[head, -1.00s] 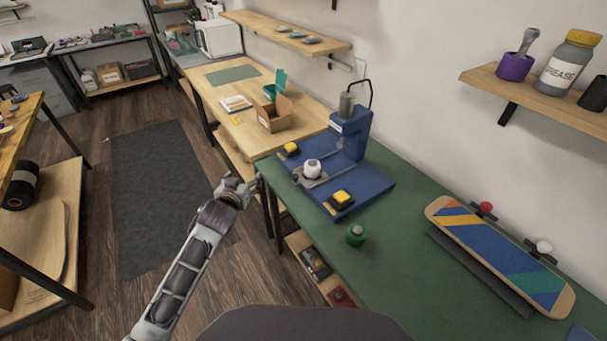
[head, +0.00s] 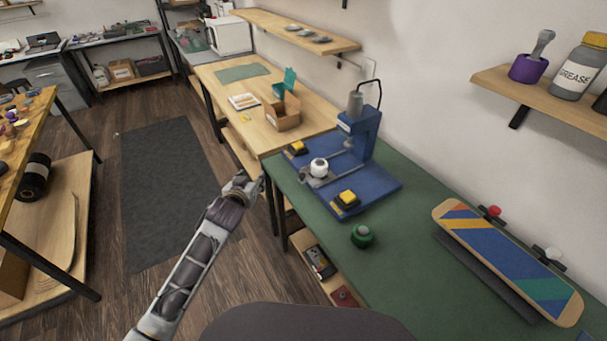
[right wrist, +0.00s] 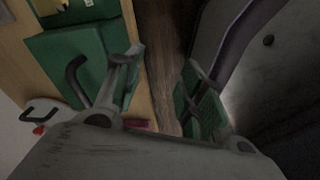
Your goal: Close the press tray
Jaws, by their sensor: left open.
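The blue press (head: 364,147) stands on the green bench, with yellow buttons at the front corners of its base. Its grey press tray (head: 319,180) is slid out on rails toward the bench's front edge, away from the press column. A white wheel (head: 319,167) sits on the tray. My left gripper (head: 250,184) is open and empty, left of the tray and just off the bench's front edge, apart from the press. My right gripper (right wrist: 163,65) shows in the right wrist view with its fingers spread and nothing between them.
A green-topped jar (head: 362,236) stands on the green bench (head: 400,262) in front of the press. A striped skateboard deck (head: 508,258) lies to the right. A cardboard box (head: 283,115) stands on the wooden table beyond. The floor left of the bench is open.

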